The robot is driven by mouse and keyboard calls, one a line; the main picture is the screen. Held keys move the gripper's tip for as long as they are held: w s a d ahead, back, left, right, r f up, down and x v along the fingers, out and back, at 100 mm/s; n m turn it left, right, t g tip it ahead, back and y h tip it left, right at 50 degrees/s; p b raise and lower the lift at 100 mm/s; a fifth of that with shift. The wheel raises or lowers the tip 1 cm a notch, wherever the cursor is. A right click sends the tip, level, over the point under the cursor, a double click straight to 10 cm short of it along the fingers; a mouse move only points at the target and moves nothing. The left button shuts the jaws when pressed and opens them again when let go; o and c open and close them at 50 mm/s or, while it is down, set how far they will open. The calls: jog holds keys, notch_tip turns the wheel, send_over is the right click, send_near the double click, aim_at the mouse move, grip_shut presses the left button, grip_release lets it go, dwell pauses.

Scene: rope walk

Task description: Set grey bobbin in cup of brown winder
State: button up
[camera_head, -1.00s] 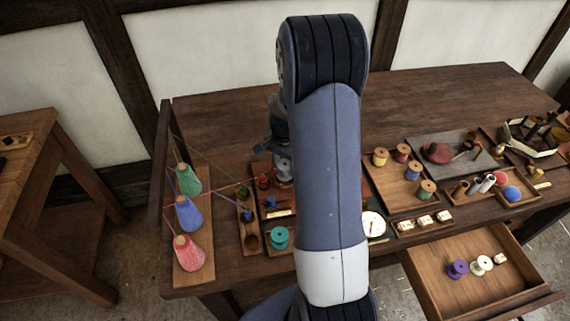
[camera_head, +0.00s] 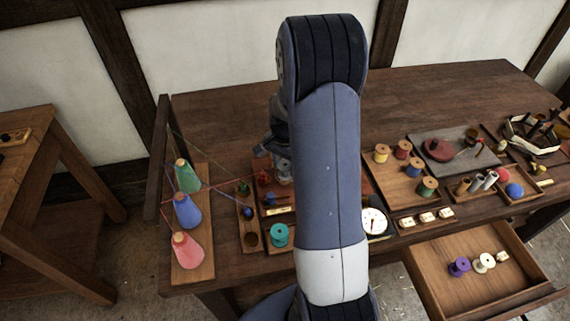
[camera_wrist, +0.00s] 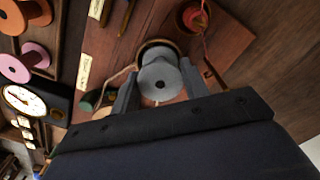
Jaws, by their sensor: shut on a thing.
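My gripper (camera_wrist: 160,82) is shut on the grey bobbin (camera_wrist: 161,77), with one finger on each side of it in the wrist view. A dark round cup rim (camera_wrist: 152,44) shows just behind the bobbin, on a brown wooden base (camera_wrist: 226,38), which looks like the brown winder. I cannot tell whether the bobbin's lower end is inside the cup or above it. In the head view the grey bobbin (camera_head: 284,172) shows beside my arm, which hides much of that area.
A red bobbin (camera_wrist: 193,17) with red thread stands close by. A teal spool (camera_head: 280,235), a dial (camera_head: 374,222) and a tray of spools (camera_head: 390,183) are near. Thread cones (camera_head: 186,211) stand left, with threads strung across. A drawer (camera_head: 470,282) is open at right.

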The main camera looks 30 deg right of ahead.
jog(key=shift+f, duration=0.15)
jog(key=o, duration=1.2)
jog(key=shift+o, duration=0.2)
jog(key=shift+r+p, duration=2.65)
jog(key=shift+r, duration=1.45)
jog(key=shift+f, duration=0.15)
